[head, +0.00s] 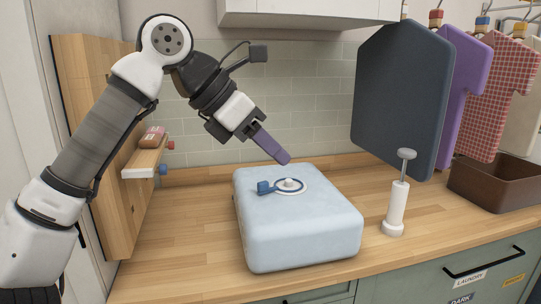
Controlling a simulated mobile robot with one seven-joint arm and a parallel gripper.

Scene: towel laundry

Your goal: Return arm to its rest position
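My gripper (272,147) hangs in the air at the upper middle of the head view, pointing down and to the right. Its purple-grey fingers show as a single bar, so I cannot tell whether they are apart. Nothing visible hangs from the tips. The tips appear above the back of a puffy light-blue bag (300,229) on the wooden counter. On top of the bag is a round valve (290,184) with a blue cap (265,188) flipped to its left.
A white hand pump (396,205) stands upright on the counter (185,240), right of the bag. Behind it hang a dark garment bag (400,95) and several shirts. A brown bin (495,185) is at right. A small shelf (146,160) juts from the left wooden panel.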

